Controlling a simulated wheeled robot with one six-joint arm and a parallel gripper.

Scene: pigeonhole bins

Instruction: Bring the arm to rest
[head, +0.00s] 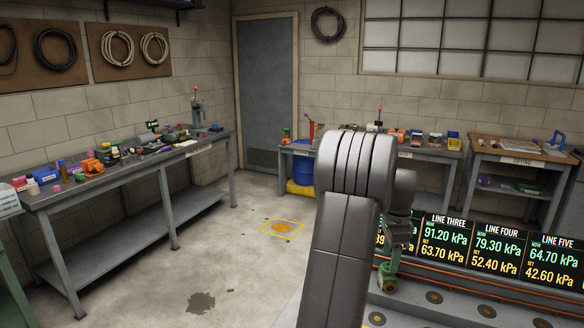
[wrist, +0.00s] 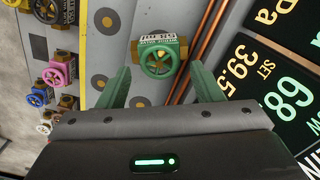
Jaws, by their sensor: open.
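My gripper (wrist: 159,68) shows in the wrist view with its two green fingers apart and nothing held between them. A valve with a green handwheel (wrist: 157,62) and a brass body is seen between and beyond the fingertips; I cannot tell how far off it is. A label on it is only partly legible. In the head view my arm rises in the foreground and hides part of the scene. The green end of my gripper (head: 388,277) shows low beside it, in front of the display panels.
Display panels (head: 497,250) stand along the bench at right, close to my gripper. The wrist view shows more valves at left, including a pink one (wrist: 56,74) and a blue one (wrist: 38,97). A cluttered workbench (head: 145,170) stands at left. The floor between is open.

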